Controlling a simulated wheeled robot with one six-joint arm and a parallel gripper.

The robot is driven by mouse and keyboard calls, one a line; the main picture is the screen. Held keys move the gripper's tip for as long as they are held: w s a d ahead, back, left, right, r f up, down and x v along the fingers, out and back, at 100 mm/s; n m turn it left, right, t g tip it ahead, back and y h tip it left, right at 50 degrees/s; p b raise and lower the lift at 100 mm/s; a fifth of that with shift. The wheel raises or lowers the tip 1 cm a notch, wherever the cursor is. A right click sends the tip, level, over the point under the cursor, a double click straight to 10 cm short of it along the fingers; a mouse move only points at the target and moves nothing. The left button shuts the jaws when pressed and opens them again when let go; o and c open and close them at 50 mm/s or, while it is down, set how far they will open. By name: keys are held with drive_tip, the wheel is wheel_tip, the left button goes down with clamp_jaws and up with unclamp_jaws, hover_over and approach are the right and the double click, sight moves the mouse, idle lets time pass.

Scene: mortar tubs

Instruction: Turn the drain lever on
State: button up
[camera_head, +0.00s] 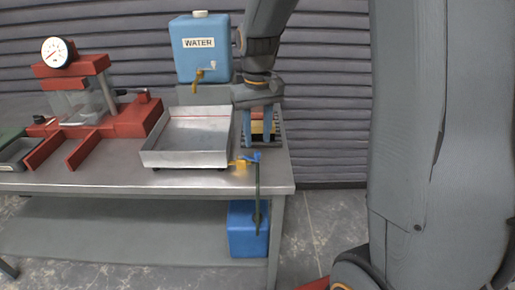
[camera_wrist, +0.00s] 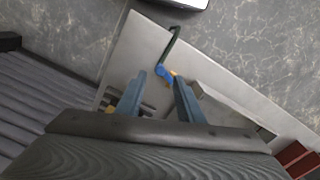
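The drain valve is a yellow fitting (camera_head: 238,164) at the tray's front right corner, with a blue lever (camera_head: 252,157) on it. A dark green pipe (camera_head: 257,190) runs down from it past the table edge. My gripper (camera_head: 258,143) points down just behind the lever, its fingers apart and seemingly empty. In the wrist view the blue lever (camera_wrist: 163,72) shows between and just beyond the fingertips of my gripper (camera_wrist: 160,76). I cannot tell whether a finger touches it. The metal tray (camera_head: 190,158) looks empty.
A blue water tank (camera_head: 200,55) with a brass tap stands behind the tray. A red press with a gauge (camera_head: 75,85) stands at left. A blue container (camera_head: 243,232) sits below the pipe. Brownish blocks (camera_head: 262,124) lie behind my fingers. The table edge (camera_head: 285,187) is close.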

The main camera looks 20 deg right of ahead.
sight(257, 152)
drive_tip(key=shift+f, duration=2.4)
